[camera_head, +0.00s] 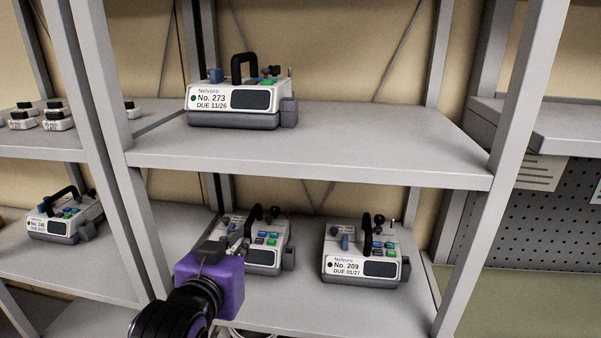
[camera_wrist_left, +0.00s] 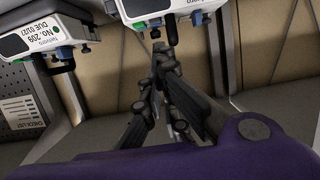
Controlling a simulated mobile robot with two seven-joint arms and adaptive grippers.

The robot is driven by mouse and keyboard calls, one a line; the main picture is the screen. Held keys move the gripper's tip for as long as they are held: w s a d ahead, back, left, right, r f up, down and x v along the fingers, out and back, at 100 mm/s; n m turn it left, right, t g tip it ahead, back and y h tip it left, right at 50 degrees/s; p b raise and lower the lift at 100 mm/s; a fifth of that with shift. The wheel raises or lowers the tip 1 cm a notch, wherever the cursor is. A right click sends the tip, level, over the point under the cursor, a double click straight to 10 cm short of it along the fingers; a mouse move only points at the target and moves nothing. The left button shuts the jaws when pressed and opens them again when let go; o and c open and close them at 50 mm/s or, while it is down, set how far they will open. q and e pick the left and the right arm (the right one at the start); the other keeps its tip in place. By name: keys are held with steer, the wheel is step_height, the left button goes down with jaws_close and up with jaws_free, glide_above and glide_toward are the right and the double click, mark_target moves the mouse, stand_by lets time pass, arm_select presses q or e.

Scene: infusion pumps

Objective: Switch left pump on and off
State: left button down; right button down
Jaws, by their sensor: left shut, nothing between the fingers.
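The left pump (camera_head: 268,257) on the lower shelf is white and grey with a black handle, green and other coloured buttons and a dark screen. My left gripper (camera_head: 242,247), on a purple wrist, is shut and empty. It is in front of the pump's left part and hides its label; I cannot tell whether the fingertips touch it. The left wrist view is upside down: the pump's edge (camera_wrist_left: 150,8) shows at the top, beyond the closed fingertips (camera_wrist_left: 159,50). My right gripper is not in view.
Pump No. 209 (camera_head: 362,260) stands to the right on the same shelf. Pump No. 273 (camera_head: 235,100) stands on the shelf above (camera_head: 330,150). Another pump (camera_head: 65,215) is on the left rack. A grey upright (camera_head: 492,170) bounds the right side.

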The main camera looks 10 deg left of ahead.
arm_select(q)
steer(key=s+a+f+g+y, duration=0.1)
steer(key=s+a+f+g, duration=0.15)
steer(key=s+f, duration=0.6)
steer(key=s+a+f+g, duration=0.2)
steer(key=s+f+g, duration=0.25)
steer(key=f, duration=0.65)
steer(key=s+a+f+g, duration=0.1)
steer(key=s+f+g, duration=0.2)
steer(key=s+f, duration=0.5)
steer(key=s+a+f+g, duration=0.1)
steer(key=s+f+g, duration=0.2)
steer(key=s, duration=1)
steer(key=w+d+f+t, duration=0.2)
steer(key=w+f+t, duration=0.1)
steer(key=f, duration=0.3)
steer(key=w+d+f+t, duration=0.2)
steer(key=w+f+t, duration=0.2)
steer(key=w+f, duration=0.1)
steer(key=shift+d+f+h, duration=0.3)
steer(key=shift+f+h, duration=0.1)
steer(key=shift+f, duration=0.4)
